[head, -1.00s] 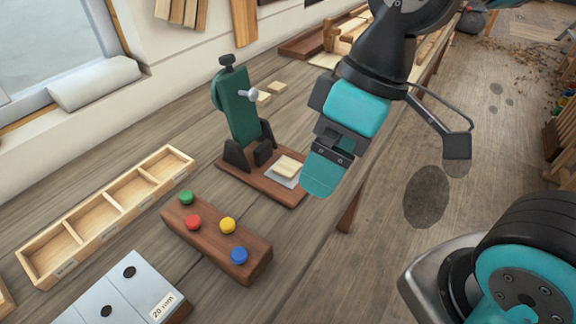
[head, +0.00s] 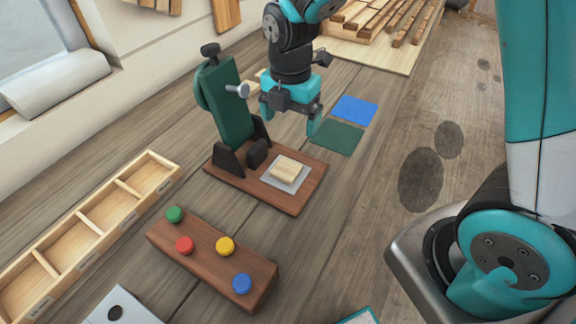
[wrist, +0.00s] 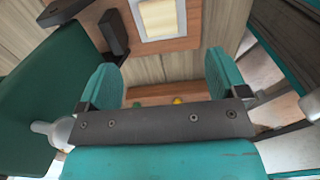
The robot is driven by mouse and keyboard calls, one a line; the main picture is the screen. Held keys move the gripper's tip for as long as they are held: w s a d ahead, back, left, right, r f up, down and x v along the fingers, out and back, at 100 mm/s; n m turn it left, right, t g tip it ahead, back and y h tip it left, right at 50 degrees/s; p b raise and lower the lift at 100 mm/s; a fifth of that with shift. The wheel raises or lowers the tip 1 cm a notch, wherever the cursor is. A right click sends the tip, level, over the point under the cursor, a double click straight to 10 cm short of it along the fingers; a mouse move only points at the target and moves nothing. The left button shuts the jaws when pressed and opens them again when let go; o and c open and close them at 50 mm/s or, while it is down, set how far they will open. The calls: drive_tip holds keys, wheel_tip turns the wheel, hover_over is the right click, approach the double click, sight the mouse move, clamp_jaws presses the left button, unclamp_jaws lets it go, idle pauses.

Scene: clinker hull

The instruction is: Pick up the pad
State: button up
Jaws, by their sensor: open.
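A pale wooden pad (head: 286,169) lies on a light grey plate (head: 272,181) on the brown wooden base (head: 297,203) of a green clamp-like stand. The pad also shows at the top of the wrist view (wrist: 158,18), partly cut off by the frame edge. My gripper (head: 290,118) is open and empty, beyond the pad and to the right of the stand's green upright (head: 226,105). In the wrist view my two teal fingers (wrist: 163,75) are wide apart, with bench planks between them.
A blue square (head: 355,108) and a dark green square (head: 337,137) lie right of my gripper. A block with coloured buttons (head: 212,258) and a divided wooden tray (head: 92,222) are nearer. The bench's right side is largely clear.

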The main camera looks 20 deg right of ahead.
drive_tip(key=p, duration=0.1)
hover_over(287, 166)
drive_tip(key=f, duration=0.8)
drive_tip(key=shift+d, duration=0.2)
drive_tip(key=shift+a+f+p, duration=0.2)
drive_tip(key=shift+f+p, duration=0.8)
drive_tip(key=shift+f, duration=1.55)
drive_tip(key=c, duration=1.1)
